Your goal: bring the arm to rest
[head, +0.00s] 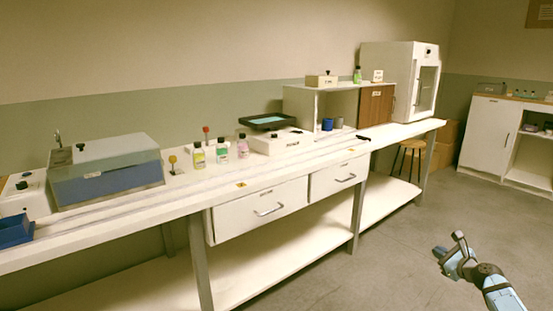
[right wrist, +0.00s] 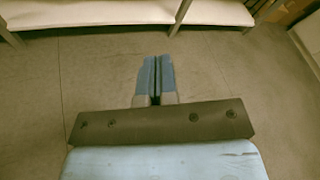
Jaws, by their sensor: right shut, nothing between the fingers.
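My right gripper (head: 451,252) is at the lower right of the head view, over the open floor and well clear of the bench. In the right wrist view its two blue fingers (right wrist: 157,78) lie side by side, shut, with nothing between them. The floor shows beyond the fingertips. My left gripper is in neither view.
The long white bench (head: 230,186) carries a blue bath with a lid (head: 105,170), several small bottles, a scale with a black tray (head: 270,122), an open cabinet and a white oven (head: 400,80). A stool (head: 413,146) stands at its far end. The grey floor (head: 400,230) is clear.

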